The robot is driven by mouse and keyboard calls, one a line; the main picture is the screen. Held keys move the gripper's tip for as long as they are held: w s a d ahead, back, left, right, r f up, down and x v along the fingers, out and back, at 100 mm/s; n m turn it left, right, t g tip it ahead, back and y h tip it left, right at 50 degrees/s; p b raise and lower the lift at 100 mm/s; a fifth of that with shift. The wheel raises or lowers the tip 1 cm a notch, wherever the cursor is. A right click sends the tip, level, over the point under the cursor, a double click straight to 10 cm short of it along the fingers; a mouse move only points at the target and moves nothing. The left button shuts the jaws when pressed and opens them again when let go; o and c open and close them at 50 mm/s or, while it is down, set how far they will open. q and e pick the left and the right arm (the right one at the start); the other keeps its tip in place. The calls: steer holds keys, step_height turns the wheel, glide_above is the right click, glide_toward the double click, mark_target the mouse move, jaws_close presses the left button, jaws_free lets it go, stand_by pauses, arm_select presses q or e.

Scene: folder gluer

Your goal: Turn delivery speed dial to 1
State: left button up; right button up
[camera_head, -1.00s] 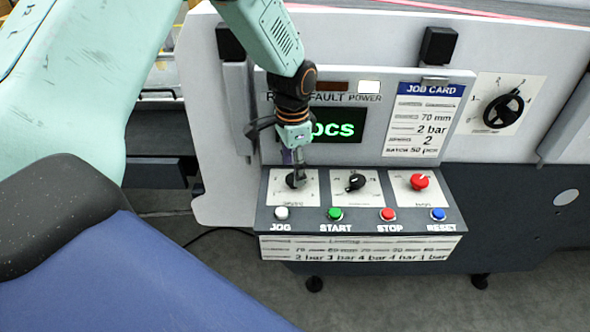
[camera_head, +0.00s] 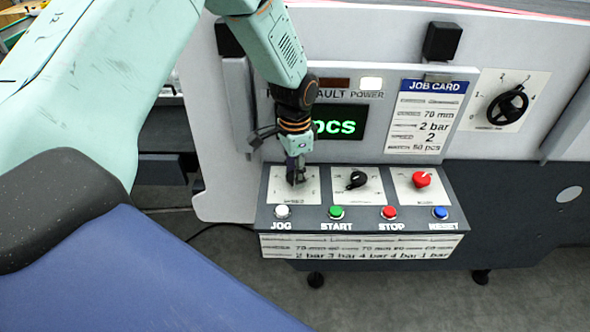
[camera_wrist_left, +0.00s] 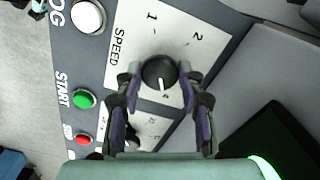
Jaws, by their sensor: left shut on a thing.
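The speed dial (camera_wrist_left: 157,66) is a round black knob on a white plate (camera_wrist_left: 130,60) lettered SPEED, with a 1 and a 2 visible. In the left wrist view its white pointer line points down the picture, towards a digit that looks like a 4, away from the 1. My left gripper (camera_wrist_left: 160,80) is shut on the dial, one finger on each side. In the head view my left gripper (camera_head: 296,177) reaches down onto the leftmost dial plate (camera_head: 312,195) and mostly hides the knob. My right gripper is not in view.
Beside it are a second black dial (camera_head: 356,180) and a red mushroom button (camera_head: 421,179). Below are the white JOG (camera_head: 282,212), green START (camera_head: 336,212), red STOP (camera_head: 388,212) and blue RESET (camera_head: 440,213) buttons. The job card (camera_head: 427,115) and green-lettered display (camera_head: 350,122) stand behind.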

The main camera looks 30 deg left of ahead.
arm_select(q)
steer(key=shift+r, duration=0.2)
steer(key=shift+c, duration=1.7)
